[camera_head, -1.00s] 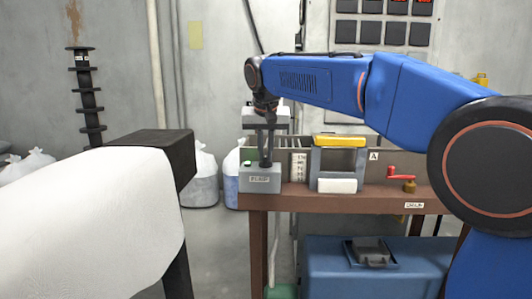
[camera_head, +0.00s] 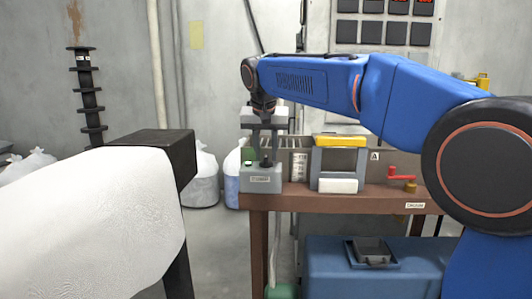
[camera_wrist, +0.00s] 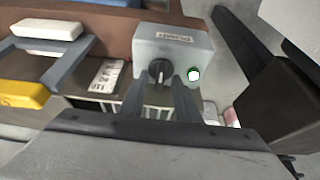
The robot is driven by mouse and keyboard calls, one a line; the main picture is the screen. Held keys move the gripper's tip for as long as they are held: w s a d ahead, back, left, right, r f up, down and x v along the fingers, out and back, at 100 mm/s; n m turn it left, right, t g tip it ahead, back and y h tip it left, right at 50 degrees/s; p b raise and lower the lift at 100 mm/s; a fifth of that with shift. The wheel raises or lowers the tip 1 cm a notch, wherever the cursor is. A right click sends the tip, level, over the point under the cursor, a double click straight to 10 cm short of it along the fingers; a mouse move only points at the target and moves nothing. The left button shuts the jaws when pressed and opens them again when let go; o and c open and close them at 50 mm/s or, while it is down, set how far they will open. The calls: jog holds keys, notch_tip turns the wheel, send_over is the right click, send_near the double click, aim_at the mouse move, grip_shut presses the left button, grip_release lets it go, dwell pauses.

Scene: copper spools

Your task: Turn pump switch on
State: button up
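The pump switch box (camera_head: 261,180) is a small grey box with a label on its front, at the left end of the brown bench. In the wrist view the same box (camera_wrist: 173,45) shows a black rotary knob (camera_wrist: 159,71) with a pale pointer line, and a round light with a green rim and white centre (camera_wrist: 194,74) beside it. My gripper (camera_head: 265,157) points down over the box. Its two fingers are apart, with nothing held between them. In the wrist view my gripper (camera_wrist: 159,82) has its fingertips close to the knob; I cannot tell whether they touch it.
A grey frame with a yellow top bar (camera_head: 340,141) stands right of the box. A red-handled crank (camera_head: 401,178) is farther right on the bench (camera_head: 330,203). A blue cabinet (camera_head: 330,270) is below. A white-covered object (camera_head: 90,220) fills the left foreground.

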jog(key=v, duration=1.7)
jog(key=shift+s+r, duration=0.15)
